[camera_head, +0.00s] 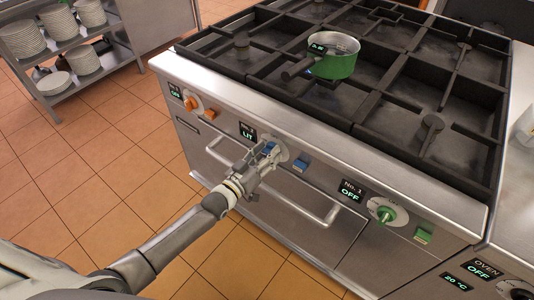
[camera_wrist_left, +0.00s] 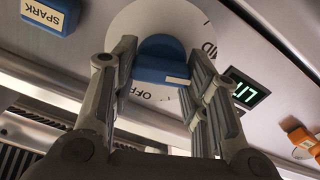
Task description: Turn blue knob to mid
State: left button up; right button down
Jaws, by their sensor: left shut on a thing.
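The blue knob (camera_head: 269,148) is on the stove's front panel, partly hidden by my left gripper (camera_head: 264,158) in the head view. In the left wrist view the blue knob (camera_wrist_left: 162,58) sits on a white dial (camera_wrist_left: 158,18) lettered OFF, with part of another word ending in ID. The fingers of my left gripper (camera_wrist_left: 158,66) are shut on it, one at each side. A white line on the knob points toward the right finger. The display (camera_head: 248,134) beside it reads LIT. My right gripper is in neither view.
A blue spark button (camera_head: 301,165) is right of the knob. A green knob (camera_head: 385,214) with display OFF is further right; an orange knob (camera_head: 191,104) is at left. An oven handle (camera_head: 290,190) runs below.

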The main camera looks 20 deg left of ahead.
pick_arm(q)
jog(key=shift+n, duration=1.2)
jog(key=o, duration=1)
jog(key=shift+o, duration=0.2)
jog(key=v, duration=1.2)
jog(key=shift+a+f, duration=0.1)
